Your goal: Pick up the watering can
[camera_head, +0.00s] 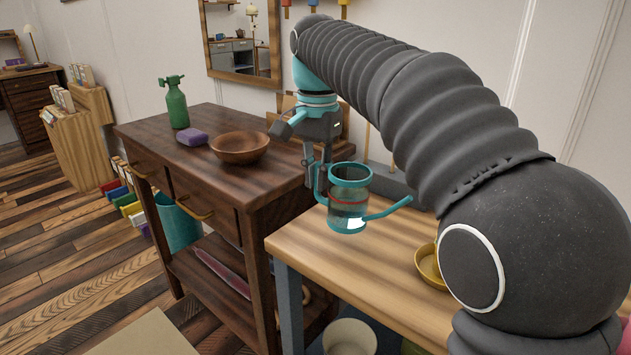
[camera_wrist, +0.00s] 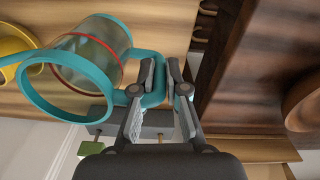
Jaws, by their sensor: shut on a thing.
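The watering can (camera_head: 350,200) is a clear cylinder with teal rims, a red band, a teal spout pointing right and a teal handle on its left. It is at the left end of the light wood table in the head view; whether its base touches the tabletop I cannot tell. My gripper (camera_head: 318,176) is shut on the can's handle, at the can's left side. In the wrist view the watering can (camera_wrist: 108,42) is at the upper left, and the fingers of my gripper (camera_wrist: 166,88) close around its teal handle.
A yellow dish (camera_head: 430,266) sits on the light wood table (camera_head: 330,258). A mirror (camera_head: 241,40) hangs behind.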

